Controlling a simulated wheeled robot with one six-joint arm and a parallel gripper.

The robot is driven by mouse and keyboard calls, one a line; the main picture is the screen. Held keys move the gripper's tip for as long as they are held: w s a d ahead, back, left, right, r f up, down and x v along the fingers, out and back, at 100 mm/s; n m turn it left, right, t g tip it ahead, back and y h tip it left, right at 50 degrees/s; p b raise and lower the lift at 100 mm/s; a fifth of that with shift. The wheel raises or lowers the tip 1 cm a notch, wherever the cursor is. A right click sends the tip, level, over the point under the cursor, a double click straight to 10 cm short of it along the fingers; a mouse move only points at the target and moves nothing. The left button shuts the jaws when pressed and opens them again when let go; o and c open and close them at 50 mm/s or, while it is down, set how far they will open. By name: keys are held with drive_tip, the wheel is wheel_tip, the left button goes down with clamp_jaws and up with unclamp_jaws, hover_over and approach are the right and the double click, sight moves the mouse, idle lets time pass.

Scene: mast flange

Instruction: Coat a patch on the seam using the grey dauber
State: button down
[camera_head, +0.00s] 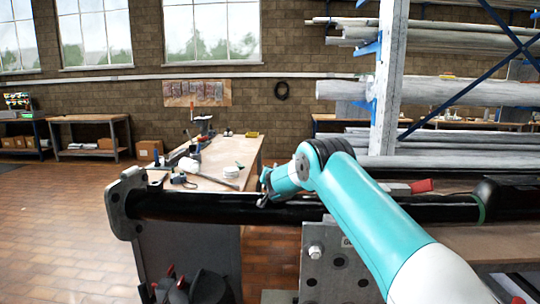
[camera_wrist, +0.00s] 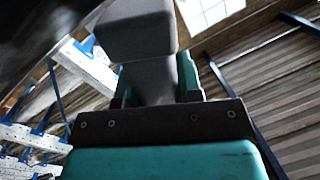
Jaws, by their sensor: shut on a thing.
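The black mast tube (camera_head: 190,208) runs across the front of the head view, with a grey flange plate (camera_head: 122,205) at its left end. My gripper (camera_head: 264,188) is over the middle stretch of the tube, at its upper edge. In the wrist view my gripper (camera_wrist: 155,92) is shut on the grey dauber (camera_wrist: 138,35), whose block-like head points away from the jaws. A dark blurred surface, perhaps the tube, fills the upper left there. I cannot tell whether the dauber touches it. I cannot make out the seam or any coating.
A grey bracket plate (camera_head: 338,270) with bolts stands below the tube. A workbench (camera_head: 225,155) with tools stands behind it. A rack with long pipes (camera_head: 440,92) and a white upright (camera_head: 388,80) is at the right. The brick floor (camera_head: 60,215) at left is clear.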

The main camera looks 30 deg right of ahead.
drive_tip(key=r, duration=0.4)
drive_tip(key=shift+a+p, duration=0.25)
drive_tip(key=shift+p, duration=0.1)
drive_tip(key=shift+r+p, duration=0.4)
drive_tip(key=shift+r, duration=1.5)
